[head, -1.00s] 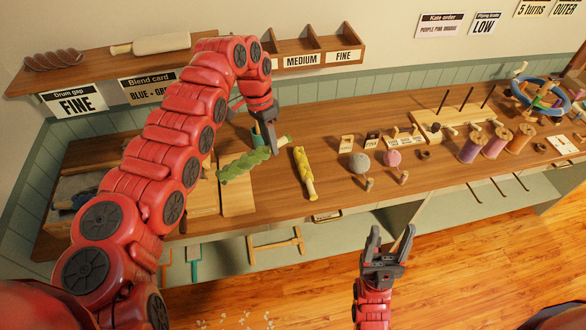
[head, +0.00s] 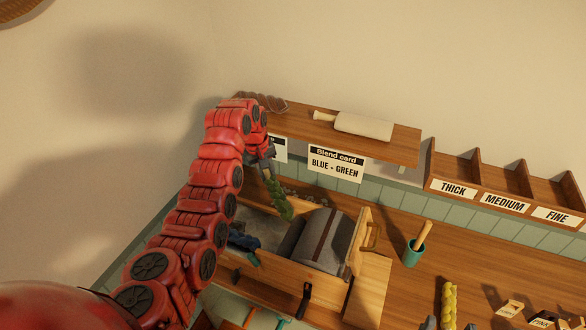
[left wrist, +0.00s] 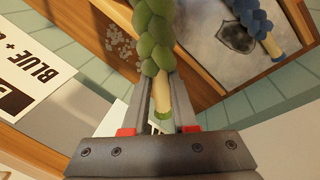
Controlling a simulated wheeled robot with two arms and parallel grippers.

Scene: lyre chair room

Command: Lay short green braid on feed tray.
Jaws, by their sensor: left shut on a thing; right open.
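My left gripper (head: 265,167) is shut on the pale end of the short green braid (head: 278,200), which hangs down from it beside the drum. In the left wrist view the green braid (left wrist: 154,38) runs up from between the fingers (left wrist: 162,98). The feed tray is the grey panel (left wrist: 212,48) with a dark shield mark, in a wooden frame left of the drum. A blue braid (left wrist: 252,20) lies on it; it also shows in the head view (head: 243,239). The green braid is held above the tray area. My right gripper is out of view.
The grey drum (head: 325,240) stands right of the tray. A wall shelf with a rolling pin (head: 362,126) and the blend card (head: 335,163) is close behind my left gripper.

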